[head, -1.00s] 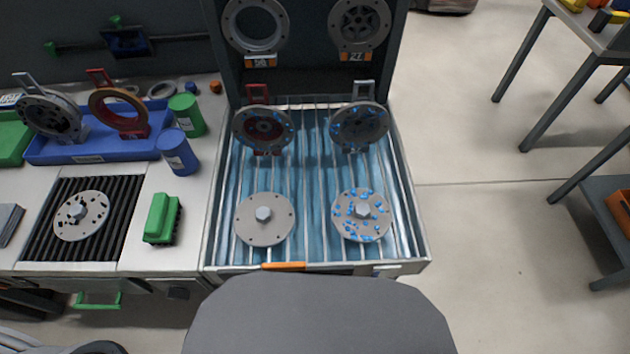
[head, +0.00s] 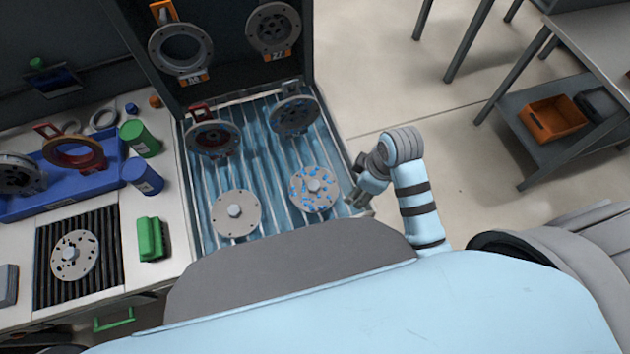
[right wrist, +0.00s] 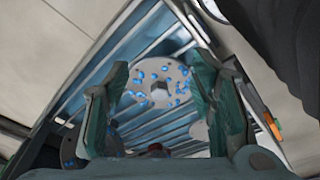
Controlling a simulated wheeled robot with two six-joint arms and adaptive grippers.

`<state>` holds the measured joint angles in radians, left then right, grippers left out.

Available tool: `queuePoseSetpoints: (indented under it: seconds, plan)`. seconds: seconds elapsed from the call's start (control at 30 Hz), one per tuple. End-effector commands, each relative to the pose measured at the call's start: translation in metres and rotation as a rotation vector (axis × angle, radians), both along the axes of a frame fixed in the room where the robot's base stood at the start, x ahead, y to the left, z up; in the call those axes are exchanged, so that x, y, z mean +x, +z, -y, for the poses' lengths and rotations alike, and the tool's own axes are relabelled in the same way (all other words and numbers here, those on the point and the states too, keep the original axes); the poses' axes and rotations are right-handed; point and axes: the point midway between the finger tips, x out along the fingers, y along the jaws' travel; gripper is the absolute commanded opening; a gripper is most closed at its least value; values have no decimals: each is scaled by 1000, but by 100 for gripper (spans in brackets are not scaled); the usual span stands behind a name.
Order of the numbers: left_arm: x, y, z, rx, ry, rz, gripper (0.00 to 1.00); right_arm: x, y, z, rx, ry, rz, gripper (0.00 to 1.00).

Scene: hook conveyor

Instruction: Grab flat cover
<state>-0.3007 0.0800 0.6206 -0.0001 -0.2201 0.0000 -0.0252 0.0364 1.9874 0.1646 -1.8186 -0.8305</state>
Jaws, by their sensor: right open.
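A flat round grey cover with blue spots and a hex centre (head: 314,189) lies on the rack of the blue-lined basin, at its front right. It also shows in the right wrist view (right wrist: 150,84), between and beyond the fingers. A plain grey flat cover (head: 236,213) lies to its left. Another flat cover with holes (head: 74,256) lies on the black grate at left. My right gripper (head: 361,192) is at the basin's right edge, just right of the spotted cover. In the right wrist view its fingers (right wrist: 160,80) are apart with nothing held. My left gripper is not seen.
Two ringed parts with handles, one red (head: 213,136) and one grey (head: 294,114), stand at the basin's back. The basin's raised rim (head: 345,150) lies beside my right gripper. A green brush (head: 151,239) and blue tray (head: 62,191) are at left.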

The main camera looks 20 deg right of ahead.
Motion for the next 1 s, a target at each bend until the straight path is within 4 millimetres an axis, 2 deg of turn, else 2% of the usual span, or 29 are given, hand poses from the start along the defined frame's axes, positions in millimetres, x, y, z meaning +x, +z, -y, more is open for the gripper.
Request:
queuePoseSetpoints:
  seconds: [0.03,0.2,0.3,0.37,0.47,0.7,0.87,1.0]
  plan:
    - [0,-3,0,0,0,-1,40,18,3,-8,15,106,-4,51]
    - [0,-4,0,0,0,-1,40,64,27,-35,75,501,-10,51]
    - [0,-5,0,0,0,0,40,81,42,-47,106,678,-2,51]
    - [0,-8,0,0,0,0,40,86,44,-53,119,746,5,51]
    - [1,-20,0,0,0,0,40,87,25,-60,126,780,3,51]
    - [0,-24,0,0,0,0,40,85,-29,-77,124,776,5,51]
    - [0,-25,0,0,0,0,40,83,-49,-80,122,774,4,51]
    - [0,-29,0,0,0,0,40,78,-77,-84,122,774,4,51]
